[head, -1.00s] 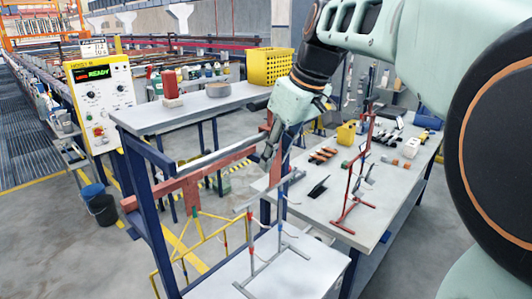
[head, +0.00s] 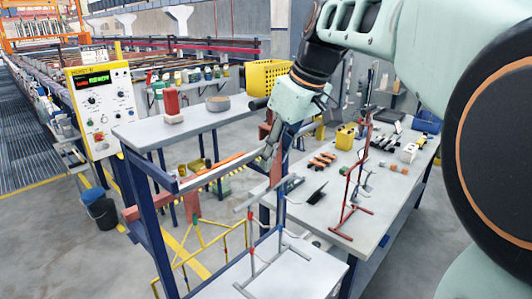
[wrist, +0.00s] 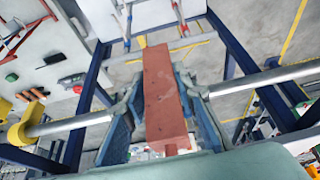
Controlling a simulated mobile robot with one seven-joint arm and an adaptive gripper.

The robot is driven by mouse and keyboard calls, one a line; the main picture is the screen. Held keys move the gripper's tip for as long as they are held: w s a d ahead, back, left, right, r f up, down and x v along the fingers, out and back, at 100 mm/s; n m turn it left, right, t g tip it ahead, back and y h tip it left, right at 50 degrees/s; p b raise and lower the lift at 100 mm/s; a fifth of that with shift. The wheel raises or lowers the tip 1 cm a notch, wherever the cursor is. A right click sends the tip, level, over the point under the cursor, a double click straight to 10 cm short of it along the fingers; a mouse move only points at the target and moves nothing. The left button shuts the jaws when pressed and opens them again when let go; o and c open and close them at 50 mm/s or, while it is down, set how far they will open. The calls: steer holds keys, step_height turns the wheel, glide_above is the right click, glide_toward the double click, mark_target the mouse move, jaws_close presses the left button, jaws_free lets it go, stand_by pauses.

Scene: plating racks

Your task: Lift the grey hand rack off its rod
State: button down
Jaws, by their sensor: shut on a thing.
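My gripper (head: 269,157) is at the right part of the silver rod (head: 208,178) on the blue frame. In the wrist view my gripper (wrist: 163,96) has its two fingers on either side of a red-brown upright bar (wrist: 164,75), shut on it. The rod (wrist: 262,79) runs to both sides of that bar. The grey hand rack (head: 246,205) hangs below my gripper, with grey arms and red and blue tips. The red-brown bar appears to be its upper part; the join is hidden. Whether the hook touches the rod cannot be told.
A yellow rack (head: 203,240) hangs left of the grey one. The blue frame (head: 148,215) stands close around both. A shelf with a red container (head: 171,101) is behind. A work table (head: 318,215) at right carries a red rack (head: 352,195) and small parts.

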steer(key=shift+w+a+r, duration=0.1)
steer(key=shift+r, duration=0.2)
steer(key=shift+s+d+f+b, duration=0.1)
steer(key=shift+s+d+b, duration=0.85)
steer(key=shift+s+d, duration=1.1)
